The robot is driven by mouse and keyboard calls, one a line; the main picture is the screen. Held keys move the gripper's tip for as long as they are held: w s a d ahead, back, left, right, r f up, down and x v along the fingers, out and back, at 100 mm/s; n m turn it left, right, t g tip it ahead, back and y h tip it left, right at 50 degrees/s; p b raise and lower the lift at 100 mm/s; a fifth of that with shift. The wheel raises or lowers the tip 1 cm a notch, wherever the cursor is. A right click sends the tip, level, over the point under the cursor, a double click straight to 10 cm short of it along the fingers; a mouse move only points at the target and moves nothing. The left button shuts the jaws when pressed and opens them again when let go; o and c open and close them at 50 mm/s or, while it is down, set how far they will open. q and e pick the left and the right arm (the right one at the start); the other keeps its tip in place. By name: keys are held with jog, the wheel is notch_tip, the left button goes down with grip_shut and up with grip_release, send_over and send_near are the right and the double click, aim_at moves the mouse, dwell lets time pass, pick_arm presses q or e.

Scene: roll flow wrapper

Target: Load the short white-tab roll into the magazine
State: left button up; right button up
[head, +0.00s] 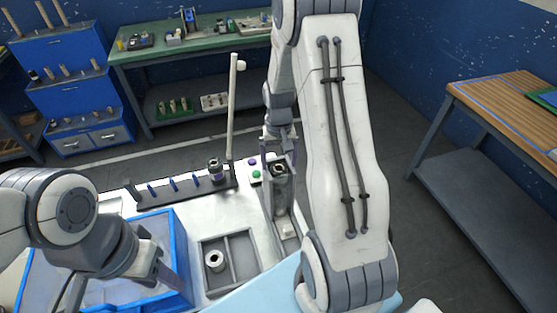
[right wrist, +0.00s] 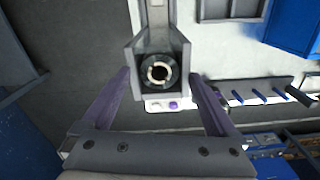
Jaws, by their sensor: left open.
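The magazine (head: 283,205) is a tall narrow grey channel at the centre of the white worktop. A dark roll (right wrist: 158,72) with pale marks around its core sits inside the magazine's upper end; it also shows in the head view (head: 278,169). I cannot tell its length or whether the marks are a white tab. My right gripper (head: 278,152) is open at the magazine's top, with its purple fingers spread to either side in the right wrist view. My left gripper (head: 165,272) is open and low over the blue bin at the left.
A grey divided tray (head: 240,250) holds a pale roll (head: 214,261). A dark peg rack (head: 172,190) with blue pegs carries a dark and purple roll (head: 216,170). A thin white post (head: 232,110) rises behind. The blue bin (head: 184,255) stands at the front left.

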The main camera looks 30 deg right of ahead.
aim_at(279, 170)
notch_tip(279, 170, up, 10)
jog(key=b, duration=0.2)
jog(key=shift+r, duration=0.25)
dwell(0.8)
jog(key=s+a+r+n, duration=0.1)
jog(key=s+a+n, duration=0.25)
jog(key=a, duration=0.55)
jog(key=s+a+r+n, duration=0.15)
jog(key=s+a, duration=0.25)
jog(key=a, duration=0.5)
jog(key=s+a+n, duration=0.3)
jog(key=s+a, duration=0.1)
jog(key=s, duration=0.3)
jog(key=s+a+f+n+y+b, duration=0.1)
jog(key=s+a+n, duration=0.3)
jog(key=s, duration=0.4)
jog(key=shift+a, duration=0.25)
